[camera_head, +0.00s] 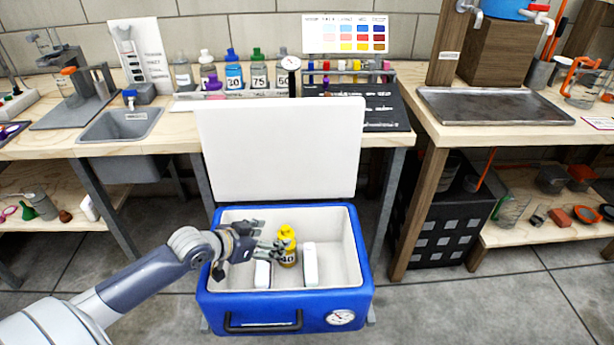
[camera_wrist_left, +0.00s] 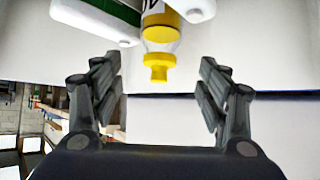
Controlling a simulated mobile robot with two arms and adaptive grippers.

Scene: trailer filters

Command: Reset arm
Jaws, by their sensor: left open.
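My left gripper (camera_head: 268,240) is inside the open blue cooler, beside a yellow-capped bottle (camera_head: 287,248) marked 40. In the left wrist view my left gripper (camera_wrist_left: 160,95) is open, its two fingers apart with nothing between their tips. The bottle (camera_wrist_left: 160,40) shows there beyond the fingertips, its yellow cap toward me. The blue cooler (camera_head: 270,305) stands on the floor with its white lid (camera_head: 280,150) raised. The bottle stands between two white blocks (camera_head: 310,264). My right gripper is in neither view.
A workbench (camera_head: 165,140) behind the cooler holds a sink (camera_head: 120,124), several bottles and a black rack. A second bench at right holds a metal tray (camera_head: 490,106); a black crate (camera_head: 440,220) sits below it. Floor is clear right of the cooler.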

